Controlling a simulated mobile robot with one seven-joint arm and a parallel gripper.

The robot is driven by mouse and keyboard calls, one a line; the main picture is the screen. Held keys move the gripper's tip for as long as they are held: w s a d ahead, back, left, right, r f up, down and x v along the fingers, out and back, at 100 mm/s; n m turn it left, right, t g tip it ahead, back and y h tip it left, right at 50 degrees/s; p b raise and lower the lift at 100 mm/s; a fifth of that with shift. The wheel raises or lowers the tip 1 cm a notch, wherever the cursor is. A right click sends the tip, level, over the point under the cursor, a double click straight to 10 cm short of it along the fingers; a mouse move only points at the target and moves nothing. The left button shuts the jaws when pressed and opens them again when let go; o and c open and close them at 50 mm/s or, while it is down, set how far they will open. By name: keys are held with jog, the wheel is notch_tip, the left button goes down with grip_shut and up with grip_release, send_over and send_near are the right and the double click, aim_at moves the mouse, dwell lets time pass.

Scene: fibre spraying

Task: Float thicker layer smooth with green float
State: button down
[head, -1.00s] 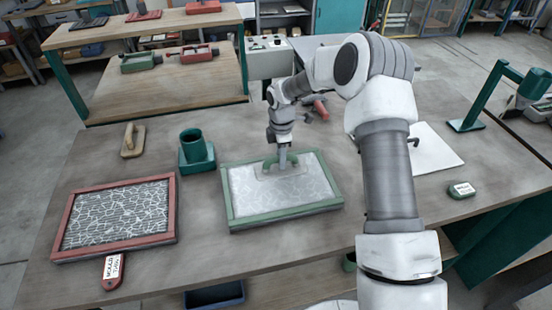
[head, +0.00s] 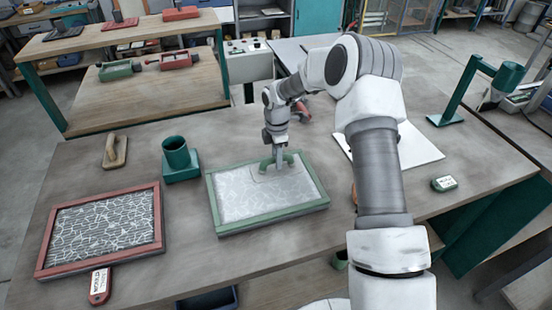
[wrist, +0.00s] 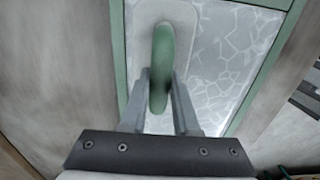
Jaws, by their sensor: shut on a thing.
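The green-handled float (head: 268,163) lies flat on the pale layer inside the green-framed tray (head: 216,212). My gripper (head: 280,158) is shut on its handle, near the far side of the frame. In the wrist view the green handle (wrist: 163,60) sits between my two fingers (wrist: 160,105), with the pale float plate (wrist: 180,14) under it. The layer (wrist: 222,60) shows a faint web of white fibre lines beside the plate. In the head view the layer (head: 245,200) looks pale and fairly even. Part of the plate is hidden by my gripper.
A wooden float (head: 115,151) and a green cup holder (head: 180,160) stand behind.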

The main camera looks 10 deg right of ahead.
jog(key=shift+r+p, duration=2)
jog(key=shift+r, duration=1.55)
jog(key=shift+f, duration=0.1)
jog(key=shift+s+d+m, duration=0.2)
jog(key=shift+s+m, duration=0.25)
jog(key=shift+m, duration=0.25)
jog(key=s+d+m+b, duration=0.1)
jog(key=s+d+m, duration=0.1)
jog(key=s+m, duration=0.5)
jog(key=s+d+m, duration=0.3)
jog(key=s+m, duration=0.4)
jog(key=m, duration=0.4)
jog(key=shift+s+d+r+m+b, duration=0.2)
jog(key=shift+d+r+m+b, duration=0.15)
jog(key=shift+r+m, duration=0.1)
